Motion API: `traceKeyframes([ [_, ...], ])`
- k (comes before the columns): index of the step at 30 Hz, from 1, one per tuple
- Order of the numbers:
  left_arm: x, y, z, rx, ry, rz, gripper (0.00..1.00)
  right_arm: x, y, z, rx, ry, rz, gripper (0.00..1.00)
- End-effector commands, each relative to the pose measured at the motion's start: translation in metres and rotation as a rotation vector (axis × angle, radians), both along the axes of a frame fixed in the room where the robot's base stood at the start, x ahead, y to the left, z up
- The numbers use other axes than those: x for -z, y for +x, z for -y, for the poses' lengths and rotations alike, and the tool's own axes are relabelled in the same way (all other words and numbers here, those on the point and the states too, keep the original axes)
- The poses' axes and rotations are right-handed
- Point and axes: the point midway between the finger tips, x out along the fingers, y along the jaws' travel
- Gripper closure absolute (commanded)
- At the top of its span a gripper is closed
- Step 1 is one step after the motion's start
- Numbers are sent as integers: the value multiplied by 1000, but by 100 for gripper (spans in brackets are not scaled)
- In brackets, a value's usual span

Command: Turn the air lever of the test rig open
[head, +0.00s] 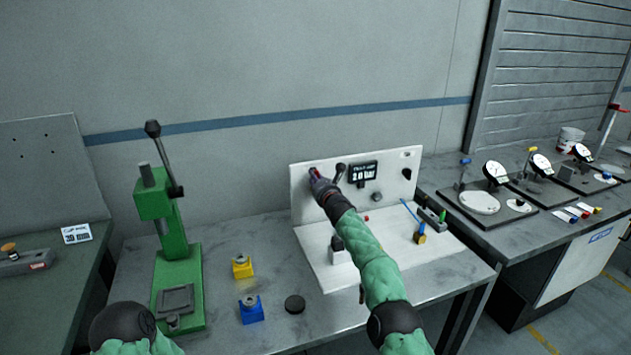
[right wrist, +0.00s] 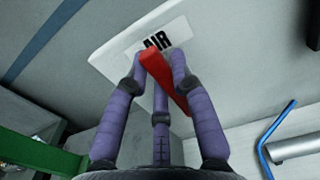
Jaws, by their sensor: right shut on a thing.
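The test rig (head: 300,208) is a white L-shaped panel and base on the grey table. Its red air lever (right wrist: 168,85) sits below a plate marked AIR (right wrist: 150,38) in the right wrist view. In the head view only a bit of red shows at the panel's left side. My right gripper (head: 317,178) is at that spot, its purple fingers (right wrist: 160,75) shut on the red lever. In the right wrist view the lever slants from upper left to lower right between the fingers. My left gripper is not in view.
A black display (head: 363,173) reading about 2.0 bar and a black-knobbed lever (head: 340,171) are just right of my gripper. A green press (head: 178,265) stands left, with yellow (head: 242,267) and blue (head: 251,309) blocks and a black puck (head: 295,304) on the table.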

Motion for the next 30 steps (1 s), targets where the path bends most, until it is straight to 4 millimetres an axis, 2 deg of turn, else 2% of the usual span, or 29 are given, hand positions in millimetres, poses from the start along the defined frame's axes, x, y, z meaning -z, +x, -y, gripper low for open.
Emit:
traceKeyframes([
  [9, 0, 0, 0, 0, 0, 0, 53, -1, 0, -1, -1, -8, 4, 100],
  [10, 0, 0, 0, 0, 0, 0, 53, -1, 0, -1, -1, -8, 4, 73],
  [12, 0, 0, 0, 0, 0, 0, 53, -1, 0, -1, -1, -8, 4, 53],
  [13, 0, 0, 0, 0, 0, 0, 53, -1, 0, -1, -1, -7, 3, 51],
  [30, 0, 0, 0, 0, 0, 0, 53, -1, -4, 2, -1, -4, 1, 51],
])
